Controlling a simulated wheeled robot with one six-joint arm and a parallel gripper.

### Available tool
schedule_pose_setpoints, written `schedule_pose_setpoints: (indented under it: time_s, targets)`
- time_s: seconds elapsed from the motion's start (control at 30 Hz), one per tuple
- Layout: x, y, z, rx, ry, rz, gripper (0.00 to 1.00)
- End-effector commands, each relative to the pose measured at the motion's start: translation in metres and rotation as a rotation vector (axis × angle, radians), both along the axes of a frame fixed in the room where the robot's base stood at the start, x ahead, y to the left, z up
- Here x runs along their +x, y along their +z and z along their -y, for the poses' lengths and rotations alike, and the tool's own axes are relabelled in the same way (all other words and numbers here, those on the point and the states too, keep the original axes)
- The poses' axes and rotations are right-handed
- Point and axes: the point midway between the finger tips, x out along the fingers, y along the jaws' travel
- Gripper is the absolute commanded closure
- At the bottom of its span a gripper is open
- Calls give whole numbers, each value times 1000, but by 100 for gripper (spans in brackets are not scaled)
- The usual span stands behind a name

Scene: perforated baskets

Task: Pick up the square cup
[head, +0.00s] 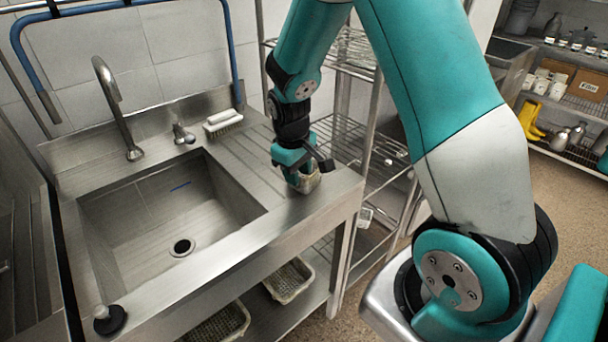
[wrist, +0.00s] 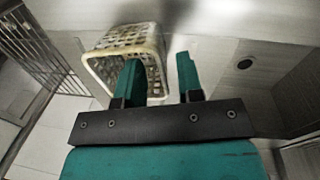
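The square cup (wrist: 124,40) is a small cream perforated basket with an open, square mouth. In the head view the cup (head: 311,183) is at the right end of the steel counter, partly hidden by my gripper (head: 299,176). In the wrist view my gripper (wrist: 160,78) has its two teal fingers apart. The left finger reaches into the cup's mouth and the right finger is outside its right wall. The wall lies between them with a visible gap. Whether either finger touches it, I cannot tell.
The sink basin (head: 170,215) lies left of the cup, with a faucet (head: 118,105) behind it. A white brush (head: 222,122) lies at the back of the counter. A wire rack (head: 372,150) stands just right of the counter. Two baskets (head: 289,281) sit on the lower shelf.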

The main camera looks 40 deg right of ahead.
Motion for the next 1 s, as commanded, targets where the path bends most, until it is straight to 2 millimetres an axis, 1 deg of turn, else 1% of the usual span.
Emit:
schedule_pose_setpoints:
  time_s: [0.1,0.2,0.3,0.5,0.53,0.57,0.6,0.67,1.0]
  targets:
    - [1,-19,0,0,0,-7,66]
    - [1,-32,2,0,0,-4,66]
    - [2,-38,2,0,0,-3,66]
    - [2,-39,2,0,0,-1,66]
    - [2,-39,2,0,0,-1,71]
    - [2,-39,2,0,0,-1,77]
    - [2,-38,2,0,0,-1,87]
    - [2,-38,2,0,0,-1,100]
    - [2,-38,2,0,0,-1,100]
